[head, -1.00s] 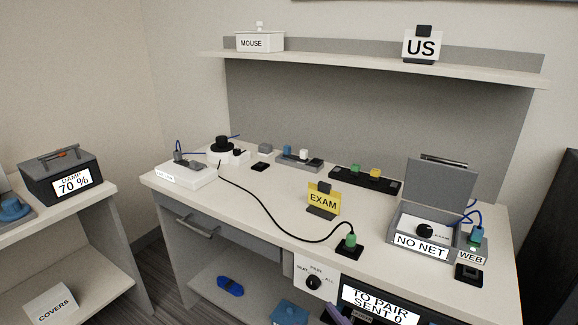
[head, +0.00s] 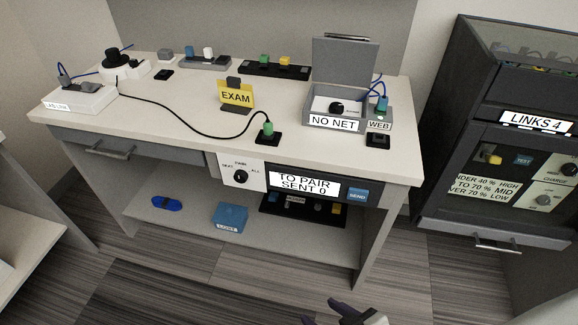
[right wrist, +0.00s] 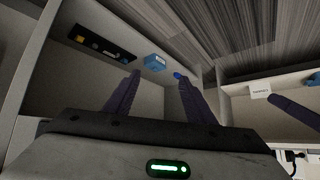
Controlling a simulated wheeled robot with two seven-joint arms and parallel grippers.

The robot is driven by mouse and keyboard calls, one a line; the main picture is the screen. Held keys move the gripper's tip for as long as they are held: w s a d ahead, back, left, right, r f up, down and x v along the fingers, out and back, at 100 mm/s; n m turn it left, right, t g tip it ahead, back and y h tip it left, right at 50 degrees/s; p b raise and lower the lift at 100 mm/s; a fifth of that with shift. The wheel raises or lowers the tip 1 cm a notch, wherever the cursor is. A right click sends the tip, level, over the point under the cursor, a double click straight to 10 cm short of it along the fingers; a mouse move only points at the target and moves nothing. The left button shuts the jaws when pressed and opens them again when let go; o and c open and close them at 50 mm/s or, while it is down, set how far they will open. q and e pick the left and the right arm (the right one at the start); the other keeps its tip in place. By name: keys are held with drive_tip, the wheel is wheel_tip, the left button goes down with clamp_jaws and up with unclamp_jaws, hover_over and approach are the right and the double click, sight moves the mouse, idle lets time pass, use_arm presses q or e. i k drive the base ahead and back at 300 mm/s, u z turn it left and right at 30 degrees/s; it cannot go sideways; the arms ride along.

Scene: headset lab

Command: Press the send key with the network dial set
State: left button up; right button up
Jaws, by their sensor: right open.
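The blue SEND key (head: 357,195) is on the desk's front panel, right of the display (head: 304,184) reading TO PAIR, SENT 0. Left of the display is a black dial (head: 240,177) with markings including PAIR and ALL. A grey box with its lid up (head: 343,62) holds another black dial (head: 336,108) and is labelled NO NET. My right gripper (head: 322,311) is open and empty at the bottom edge, apart from the desk; its spread purple fingers show in the right wrist view (right wrist: 158,76). A purple finger at that view's right seems to be my left gripper's (right wrist: 292,108).
The shelf below holds a blue box (head: 230,219), a blue oval item (head: 167,203) and a dark strip (head: 300,209). A dark cabinet (head: 497,240) reading LINKS 4 stands right. The floor before the desk is clear.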

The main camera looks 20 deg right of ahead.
sight(355, 194)
drive_tip(key=z, duration=1.05)
